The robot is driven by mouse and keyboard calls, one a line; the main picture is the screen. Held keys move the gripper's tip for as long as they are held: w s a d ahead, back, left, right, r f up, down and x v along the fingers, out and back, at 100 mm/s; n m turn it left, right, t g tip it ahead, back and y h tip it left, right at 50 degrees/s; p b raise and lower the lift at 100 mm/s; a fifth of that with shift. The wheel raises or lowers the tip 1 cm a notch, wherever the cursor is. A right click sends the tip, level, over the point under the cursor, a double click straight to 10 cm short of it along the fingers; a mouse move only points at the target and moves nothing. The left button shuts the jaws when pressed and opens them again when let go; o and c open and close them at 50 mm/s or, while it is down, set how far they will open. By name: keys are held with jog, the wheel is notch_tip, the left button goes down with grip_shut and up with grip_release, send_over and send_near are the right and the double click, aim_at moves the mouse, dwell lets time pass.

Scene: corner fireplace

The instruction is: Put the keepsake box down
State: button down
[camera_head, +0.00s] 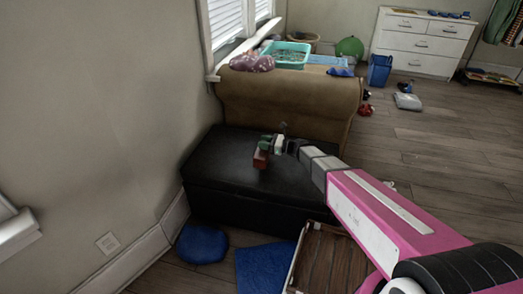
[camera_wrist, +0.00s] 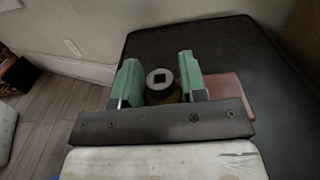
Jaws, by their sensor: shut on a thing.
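The keepsake box is a small reddish-brown box (camera_head: 260,159) at the tip of my gripper (camera_head: 267,144), over the left part of the black ottoman's top (camera_head: 300,166). In the wrist view the box (camera_wrist: 226,86) shows past the green fingers of my gripper (camera_wrist: 160,85), mostly hidden by them and the gripper's dark bar. A round pale-topped piece with a dark square shows between the fingers. My gripper is shut on the box. I cannot tell whether the box touches the ottoman's top.
The wall is close on the left. Most of the ottoman's top is clear.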

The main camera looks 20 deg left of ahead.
jog(key=shift+w+a+f, duration=0.3)
jog(key=shift+a+f, duration=0.3)
jog(key=shift+a, duration=0.15)
jog(key=shift+f, duration=1.85)
jog(key=shift+f, duration=0.1)
jog(key=c, duration=0.7)
grip_release()
jog(key=shift+o, duration=0.2)
